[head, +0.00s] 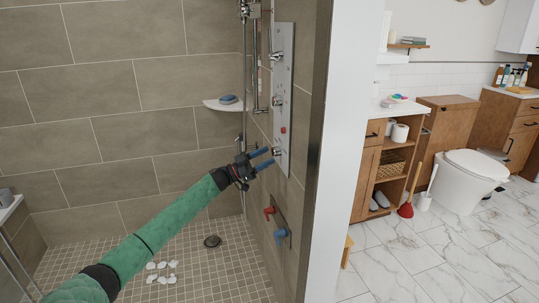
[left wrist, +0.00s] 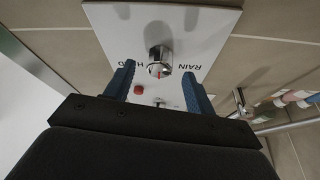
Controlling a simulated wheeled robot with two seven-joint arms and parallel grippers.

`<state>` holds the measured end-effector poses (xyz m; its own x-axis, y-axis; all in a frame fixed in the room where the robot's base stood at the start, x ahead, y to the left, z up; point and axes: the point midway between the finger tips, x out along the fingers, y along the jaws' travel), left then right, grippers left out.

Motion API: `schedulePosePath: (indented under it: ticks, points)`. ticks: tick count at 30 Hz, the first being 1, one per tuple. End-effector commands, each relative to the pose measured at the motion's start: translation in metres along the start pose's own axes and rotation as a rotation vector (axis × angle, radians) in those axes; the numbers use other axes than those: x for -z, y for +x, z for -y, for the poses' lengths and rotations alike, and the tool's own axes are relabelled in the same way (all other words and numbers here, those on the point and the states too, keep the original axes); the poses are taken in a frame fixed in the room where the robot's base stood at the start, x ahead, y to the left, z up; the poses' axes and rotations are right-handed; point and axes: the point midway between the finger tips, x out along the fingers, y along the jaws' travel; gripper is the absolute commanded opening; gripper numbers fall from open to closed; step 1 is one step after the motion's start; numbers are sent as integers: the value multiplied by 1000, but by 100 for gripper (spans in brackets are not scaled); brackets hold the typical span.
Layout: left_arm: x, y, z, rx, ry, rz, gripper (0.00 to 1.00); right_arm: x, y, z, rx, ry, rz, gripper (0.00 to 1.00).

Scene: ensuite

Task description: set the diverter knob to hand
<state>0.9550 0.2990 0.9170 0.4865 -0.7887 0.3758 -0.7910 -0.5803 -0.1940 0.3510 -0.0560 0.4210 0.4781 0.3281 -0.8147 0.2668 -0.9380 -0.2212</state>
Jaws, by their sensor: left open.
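The pale shower panel (head: 284,80) stands on the tiled wall and carries several chrome knobs. The diverter knob (head: 277,152) is the lowest one. In the left wrist view this chrome knob (left wrist: 159,58) sits between the upside-down labels RAIN and HAND, with a red mark on its lower edge, between the two labels. My left gripper (head: 264,159) is open, its blue fingers pointing at the panel around the knob's level. In the left wrist view the fingers (left wrist: 159,72) lie either side of the knob, with gaps showing; contact is not visible. My right gripper is out of view.
A red button (left wrist: 138,90) is on the panel close to one finger. Red (head: 269,211) and blue (head: 280,237) handles stick out below the panel. A corner shelf (head: 222,106) and a vertical rail are to its left. The wall end (head: 321,130) borders it at right.

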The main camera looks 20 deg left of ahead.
Motion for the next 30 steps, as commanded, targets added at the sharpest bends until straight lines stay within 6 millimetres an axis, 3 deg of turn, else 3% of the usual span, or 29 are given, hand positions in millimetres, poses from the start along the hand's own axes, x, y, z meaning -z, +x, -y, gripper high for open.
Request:
schedulePosePath:
  ticks: [6, 16, 23, 30]
  points:
    - [0, 20, 0, 0, 0, 0, 55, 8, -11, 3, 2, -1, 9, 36]
    - [-1, 22, 0, 1, 1, 1, 55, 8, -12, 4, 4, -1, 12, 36]
    - [-1, 22, 0, 1, 1, 1, 12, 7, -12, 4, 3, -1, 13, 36]
    - [-1, 22, 0, -4, 13, 0, 10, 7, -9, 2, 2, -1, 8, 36]
